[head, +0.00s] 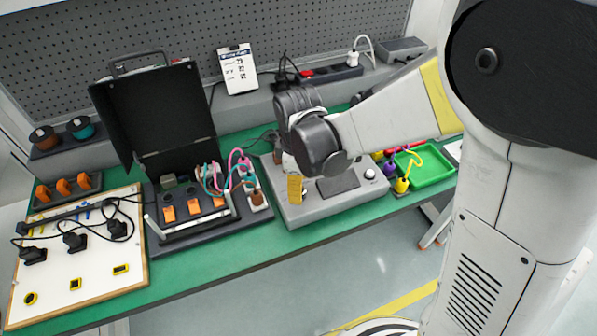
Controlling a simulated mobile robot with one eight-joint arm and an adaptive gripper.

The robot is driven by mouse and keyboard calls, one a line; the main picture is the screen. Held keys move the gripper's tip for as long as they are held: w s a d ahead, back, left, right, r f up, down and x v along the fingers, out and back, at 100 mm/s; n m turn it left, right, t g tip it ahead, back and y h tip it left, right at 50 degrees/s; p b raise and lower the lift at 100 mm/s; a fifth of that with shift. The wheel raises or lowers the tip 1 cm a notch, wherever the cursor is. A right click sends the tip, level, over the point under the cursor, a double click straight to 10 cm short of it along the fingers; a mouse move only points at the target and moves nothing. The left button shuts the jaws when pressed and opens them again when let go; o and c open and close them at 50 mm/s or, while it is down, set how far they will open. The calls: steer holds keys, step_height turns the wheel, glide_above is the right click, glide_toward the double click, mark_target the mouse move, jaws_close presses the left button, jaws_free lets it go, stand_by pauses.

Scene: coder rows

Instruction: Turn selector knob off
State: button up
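A grey control box (338,203) stands near the front edge of the green bench, right of centre. It has a dark screen (338,184) and a round pale knob (370,174) on its right side. An orange-yellow upright piece (294,189) shows at its left side, below my wrist. My gripper (294,172) points down over the left part of the box. My wrist mostly hides it, so its fingers and any contact are unclear. I cannot tell which control is the selector knob; one may be hidden under the gripper.
An open black case (156,110) with cables and orange parts stands left of the box. A white board (75,262) with black plugs lies at far left. A green tray (428,166) and coloured plugs (401,185) are at right. A power strip (332,74) runs along the back.

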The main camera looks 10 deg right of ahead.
step_height(320, 180, up, 10)
steer(key=shift+s, duration=0.3)
steer(key=s+d+r+m+t, duration=0.2)
steer(key=s+d+m+t, duration=0.1)
steer(key=s+d+m, duration=0.2)
steer(key=s+d+r+m+t, duration=0.3)
steer(key=s+d+m, duration=0.2)
steer(key=d+m, duration=0.3)
steer(key=shift+d+r+m+t, duration=0.25)
steer(key=shift+d+m+t, duration=0.1)
steer(key=shift+m, duration=0.45)
